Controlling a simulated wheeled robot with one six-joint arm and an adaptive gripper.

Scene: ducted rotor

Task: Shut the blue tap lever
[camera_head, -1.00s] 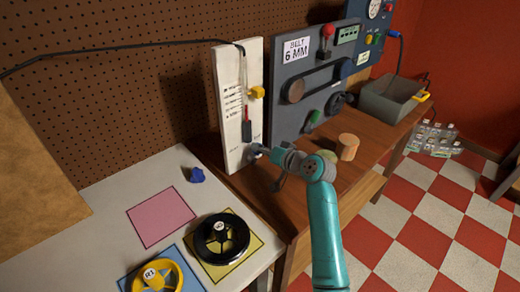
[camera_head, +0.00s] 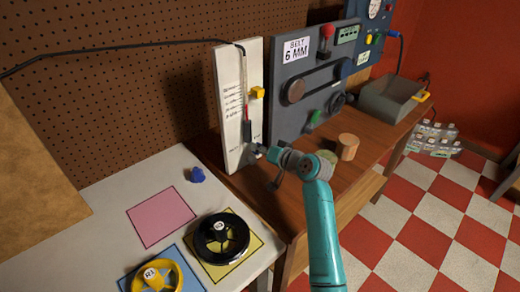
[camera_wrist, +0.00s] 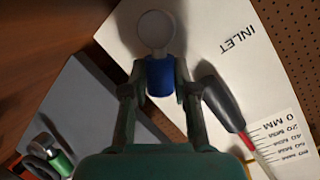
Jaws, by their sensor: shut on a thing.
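The blue tap lever (camera_wrist: 160,77) sits between the two fingers of my gripper (camera_wrist: 160,92) in the wrist view, with a round pale grey tap part (camera_wrist: 155,30) just beyond it. My gripper is shut on the lever. In the head view my gripper (camera_head: 262,152) is at the lower right edge of the tall white board (camera_head: 230,110); the lever is hidden there by the gripper. The wrist view shows "INLET" printed on the board, near the tap.
A dark handle-like piece (camera_wrist: 220,100) with a red end hangs close to my fingers, over the board's millimetre scale. A grey belt panel (camera_head: 312,75) stands to the right, with a wooden cylinder (camera_head: 347,147) before it. Black (camera_head: 221,238) and yellow (camera_head: 155,278) wheels lie on the white table.

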